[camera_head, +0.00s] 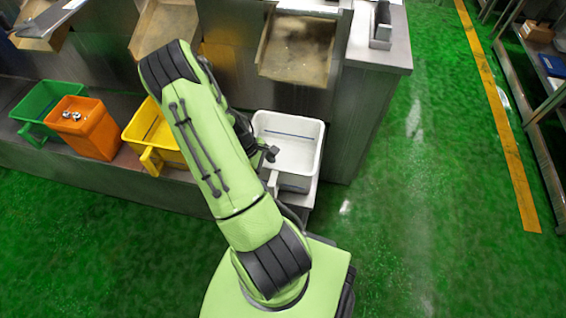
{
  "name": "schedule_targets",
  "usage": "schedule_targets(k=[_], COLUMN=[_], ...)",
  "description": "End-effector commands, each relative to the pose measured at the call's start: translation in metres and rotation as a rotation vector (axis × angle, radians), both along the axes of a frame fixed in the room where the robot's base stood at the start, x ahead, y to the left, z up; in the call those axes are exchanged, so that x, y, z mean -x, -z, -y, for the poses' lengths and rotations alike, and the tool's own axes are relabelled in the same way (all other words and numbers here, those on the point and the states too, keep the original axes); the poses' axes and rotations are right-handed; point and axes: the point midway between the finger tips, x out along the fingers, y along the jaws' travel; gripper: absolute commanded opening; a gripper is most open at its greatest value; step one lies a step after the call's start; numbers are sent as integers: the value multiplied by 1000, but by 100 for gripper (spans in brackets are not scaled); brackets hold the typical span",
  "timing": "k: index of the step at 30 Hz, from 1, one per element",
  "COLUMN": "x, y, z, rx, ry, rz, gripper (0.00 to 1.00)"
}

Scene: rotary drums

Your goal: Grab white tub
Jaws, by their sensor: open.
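The white tub (297,150) stands at the right end of a row of tubs, below a metal chute. It is open at the top, and its inside looks empty apart from a thin dark line on the far wall. Its handle is at the front left. My gripper (268,165) is at the tub's left front side, close to the handle. My green arm hides most of the gripper. It is open, and I cannot tell whether it touches the tub.
A yellow tub (157,135), an orange tub (93,130) with small metal parts in it, and a green tub (42,103) stand to the left on a low ledge. A metal cabinet (372,110) is right of the white tub. The green floor is clear further right, up to a shelf rack.

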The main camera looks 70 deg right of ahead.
Motion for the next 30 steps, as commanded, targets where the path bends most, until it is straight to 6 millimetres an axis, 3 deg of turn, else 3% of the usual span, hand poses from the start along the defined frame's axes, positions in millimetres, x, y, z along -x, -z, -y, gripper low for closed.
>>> schedule_targets(k=[11, 19, 30], x=[23, 25, 25], y=[55, 58, 57], z=[0, 1, 1], rx=[-2, 1, 1], ry=[1, 0, 0], rz=[0, 2, 2], gripper=[100, 100, 43])
